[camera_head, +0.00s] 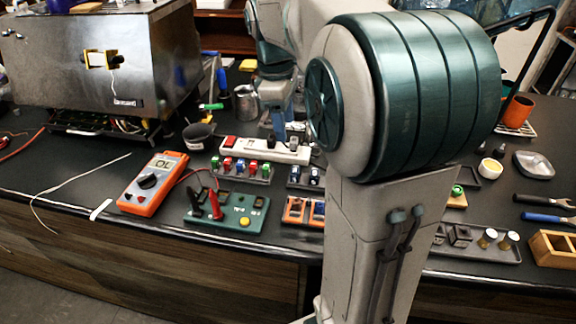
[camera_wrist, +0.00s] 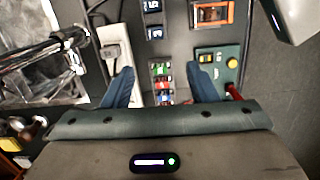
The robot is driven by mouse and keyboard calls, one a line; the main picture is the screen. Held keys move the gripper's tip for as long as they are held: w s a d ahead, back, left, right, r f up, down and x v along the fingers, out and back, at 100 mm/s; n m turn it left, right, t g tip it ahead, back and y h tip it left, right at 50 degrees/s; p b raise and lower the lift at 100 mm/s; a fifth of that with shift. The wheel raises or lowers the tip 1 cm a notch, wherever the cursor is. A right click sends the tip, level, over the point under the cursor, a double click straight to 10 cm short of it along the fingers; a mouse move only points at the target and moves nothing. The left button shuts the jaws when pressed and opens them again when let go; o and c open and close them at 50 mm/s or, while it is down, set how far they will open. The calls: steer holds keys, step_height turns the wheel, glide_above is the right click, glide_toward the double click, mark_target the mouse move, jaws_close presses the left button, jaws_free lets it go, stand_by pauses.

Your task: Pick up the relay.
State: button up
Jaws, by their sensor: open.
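My gripper (camera_wrist: 162,82) is open, its two blue fingers apart, with nothing between them that I can see it holding. In the head view my gripper (camera_head: 279,122) hangs over the white power strip (camera_head: 235,150), partly hidden by my arm. Below and between the fingers in the wrist view is a dark tray of red, green and blue parts (camera_wrist: 162,70). Small blue blocks (camera_wrist: 154,32) sit in another tray beyond it. Orange-framed modules (camera_head: 295,210) lie near the bench's front edge. I cannot tell for certain which small part is the relay.
An orange multimeter (camera_head: 152,183) and a green test board (camera_head: 228,212) with probes stand at the front left. The metal brewer (camera_head: 105,65) fills the back left. A dark cup (camera_head: 198,136) stands near it. My arm blocks the middle right.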

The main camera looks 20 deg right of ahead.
glide_above(295, 169)
steer(key=a, duration=0.1)
steer(key=shift+n, duration=0.3)
steer(key=f, duration=0.8)
steer(key=shift+w+a+f, duration=0.1)
steer(key=shift+w, duration=0.25)
steer(key=shift+s+d+f, duration=0.1)
steer(key=shift+d+f, duration=0.1)
steer(key=shift+f, duration=0.65)
steer(key=shift+s+d+f, duration=0.1)
steer(key=shift+d+f, duration=0.1)
steer(key=shift+f, duration=0.7)
steer(key=shift+s+d+f, duration=0.1)
steer(key=shift+d+f, duration=0.1)
steer(key=shift+f, duration=0.65)
steer(key=c, duration=1.1)
